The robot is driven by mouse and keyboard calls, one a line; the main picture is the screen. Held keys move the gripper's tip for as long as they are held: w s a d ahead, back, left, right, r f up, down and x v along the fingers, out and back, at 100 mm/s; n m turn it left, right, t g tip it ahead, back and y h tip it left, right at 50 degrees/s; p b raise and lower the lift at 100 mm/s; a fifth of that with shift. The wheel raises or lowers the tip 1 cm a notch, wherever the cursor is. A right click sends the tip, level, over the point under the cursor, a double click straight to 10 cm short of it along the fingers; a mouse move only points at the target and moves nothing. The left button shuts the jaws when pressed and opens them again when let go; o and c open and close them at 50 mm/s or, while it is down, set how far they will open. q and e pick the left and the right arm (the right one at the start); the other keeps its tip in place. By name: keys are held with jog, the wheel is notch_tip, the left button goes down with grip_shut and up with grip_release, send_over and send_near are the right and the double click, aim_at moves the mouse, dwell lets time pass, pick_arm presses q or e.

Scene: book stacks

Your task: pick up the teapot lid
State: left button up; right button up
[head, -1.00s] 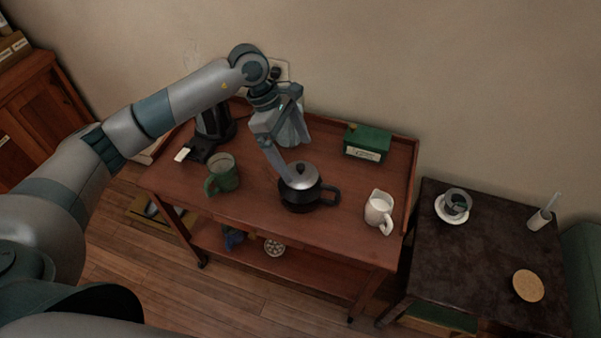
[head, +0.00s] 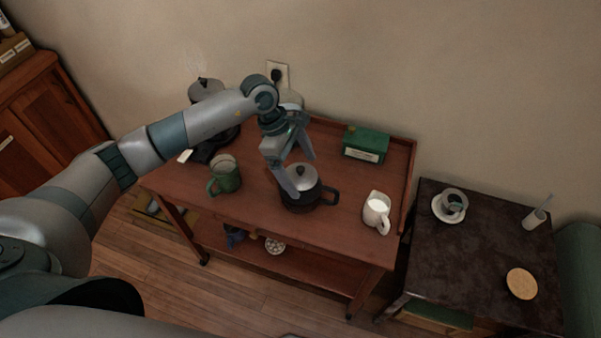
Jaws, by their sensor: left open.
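The teapot (head: 306,203) is dark with a black handle on its right, standing on the wooden trolley. Its silver lid (head: 305,182) with a dark knob sits on top. My left gripper (head: 302,176) comes from the upper left and is open and empty. One finger passes in front of the lid's left side and the other is behind the lid, so the lid lies between them in this view. I cannot tell whether either finger touches it. My right gripper is not in view.
On the trolley (head: 262,218) stand a green mug (head: 225,178) left of the teapot, a white jug (head: 377,212) to the right and a green box (head: 366,144) behind. A grey kettle (head: 205,90) is at the back left. A dark side table (head: 465,260) stands right.

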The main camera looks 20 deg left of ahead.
aim_at(301, 168)
pick_arm(q)
jog(key=shift+c, duration=0.3)
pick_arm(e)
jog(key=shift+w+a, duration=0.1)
pick_arm(q)
jog(key=c, duration=1.1)
jog(key=shift+r, duration=0.1)
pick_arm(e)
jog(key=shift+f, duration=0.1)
